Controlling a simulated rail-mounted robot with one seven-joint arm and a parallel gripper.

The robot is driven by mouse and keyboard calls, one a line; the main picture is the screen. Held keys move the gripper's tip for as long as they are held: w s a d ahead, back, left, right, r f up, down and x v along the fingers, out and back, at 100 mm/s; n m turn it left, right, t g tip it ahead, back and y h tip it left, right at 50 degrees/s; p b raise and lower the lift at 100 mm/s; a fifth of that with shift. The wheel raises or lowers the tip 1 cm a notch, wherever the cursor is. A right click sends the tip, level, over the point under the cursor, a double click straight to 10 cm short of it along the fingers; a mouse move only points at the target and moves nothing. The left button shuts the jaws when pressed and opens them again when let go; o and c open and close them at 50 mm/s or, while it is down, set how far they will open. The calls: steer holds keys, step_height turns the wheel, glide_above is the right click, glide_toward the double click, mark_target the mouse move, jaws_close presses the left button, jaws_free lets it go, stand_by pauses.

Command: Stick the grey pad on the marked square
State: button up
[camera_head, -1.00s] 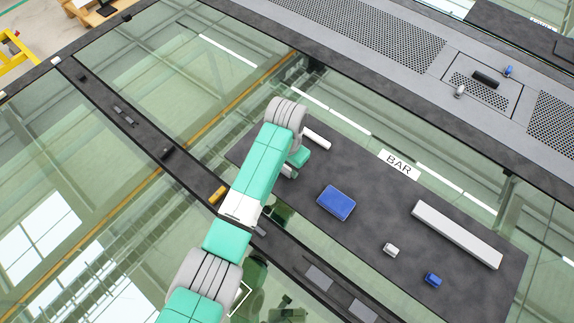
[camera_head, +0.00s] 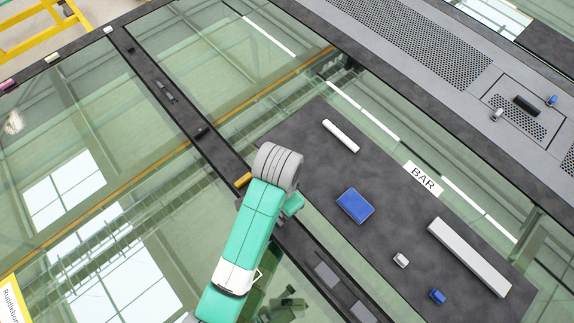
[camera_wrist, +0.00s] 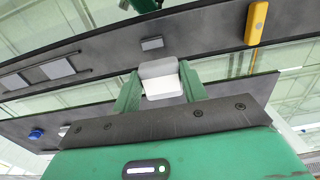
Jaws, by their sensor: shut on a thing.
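My gripper (camera_wrist: 160,85) is shut on a small pale grey pad (camera_wrist: 159,69), which sits between the two green fingers in the wrist view. A lighter, almost white face of it shows below the grey part. In the head view my gripper (camera_head: 291,205) hangs over the dark frame bar, largely hidden by my wrist, and the pad cannot be made out. The marked square (camera_head: 258,274) seems to be the thin white outline on the glass, partly covered by my arm in the head view. I cannot pick it out in the wrist view.
The dark bar carries a yellow block (camera_head: 243,180) and flat grey rectangles (camera_head: 326,275). Glass lies left of the bar.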

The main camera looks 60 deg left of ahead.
steer(key=shift+r, duration=0.1)
steer(key=shift+r+p, duration=1.85)
steer(key=shift+p, duration=0.75)
